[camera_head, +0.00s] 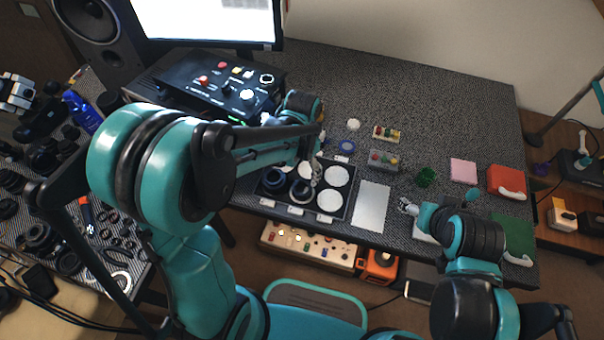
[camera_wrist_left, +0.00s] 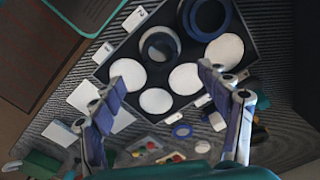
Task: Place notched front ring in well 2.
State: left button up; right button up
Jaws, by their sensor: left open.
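The well tray (camera_head: 313,213) is a dark box with round white-floored wells and number cards along its front edge; it also shows in the wrist view (camera_wrist_left: 118,45). A dark ring with a pale rim (camera_head: 300,189) sits in the front middle well, beside a card that seems to read 2 (camera_wrist_left: 135,18); it also shows in the wrist view (camera_wrist_left: 149,51). I cannot make out a notch on it. A blue-black ring (camera_head: 273,180) is in the well to its left. My left gripper (camera_head: 316,172) is open and empty above the tray. My right gripper (camera_head: 406,206) is low near the front edge.
A flat blue ring (camera_head: 347,146) lies behind the tray, near small trays of coloured parts (camera_head: 384,160). A pale sheet (camera_head: 371,205) lies right of the tray. A green cup (camera_head: 426,177) and red box (camera_head: 507,180) stand further right. The table's back right is clear.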

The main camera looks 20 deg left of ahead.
pick_arm(q)
jog(key=s+a+r+n+t, duration=0.2)
jog(key=s+r+n+t, duration=0.1)
jog(key=s+r, duration=0.2)
jog(key=s+a+r+n+t, duration=0.2)
jog(key=s+r+n+t, duration=0.1)
jog(key=r, duration=0.5)
jog(key=shift+s+a+t, duration=0.35)
jog(key=shift+s+t, duration=0.25)
jog(key=shift+s, duration=0.55)
